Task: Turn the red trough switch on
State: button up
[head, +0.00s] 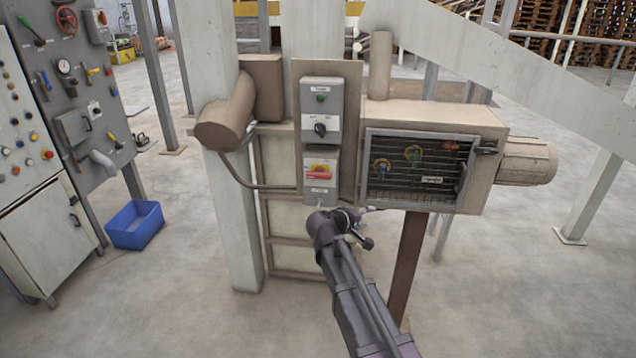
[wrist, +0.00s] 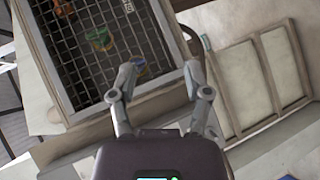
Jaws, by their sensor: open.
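A grey box (head: 319,177) with a red and yellow face is mounted low on the beige panel in the head view. I cannot make out a red switch handle or its position. Above it is another grey box (head: 320,110) with a green lamp and a black rotary knob (head: 320,129). My gripper (head: 371,226) is below and to the right of the red and yellow face, apart from it. In the wrist view my gripper (wrist: 161,75) is open with nothing between its fingers. Neither grey switch box is clear in that view.
A mesh-fronted housing (head: 487,120) with coloured parts inside stands right of the switch boxes; it also shows in the wrist view (wrist: 165,45). A grey post (head: 236,230) and a brown pipe (head: 226,118) stand left. A blue bin (head: 134,224) sits on the floor.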

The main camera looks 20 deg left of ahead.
aim_at(317, 177)
jog(key=s+a+r+n+t+y+b, duration=0.1)
jog(key=a+r+n+t, duration=0.1)
jog(key=a, duration=0.8)
jog(key=s+a+r+n+t+y+b, duration=0.1)
jog(key=s+a+n+t+y, duration=0.1)
jog(key=a, duration=0.9)
jog(key=shift+r+n+t+y, duration=0.3)
jog(key=shift+r+n+t, duration=0.05)
jog(key=shift+n+t, duration=0.45)
jog(key=w, duration=0.4)
jog(key=w+d, duration=0.1)
jog(key=w, duration=0.4)
jog(key=w+d, duration=0.1)
jog(key=w, duration=0.3)
jog(key=shift+w+d, duration=0.15)
jog(key=shift+w, duration=0.15)
jog(key=shift+c, duration=0.2)
jog(key=c, duration=0.7)
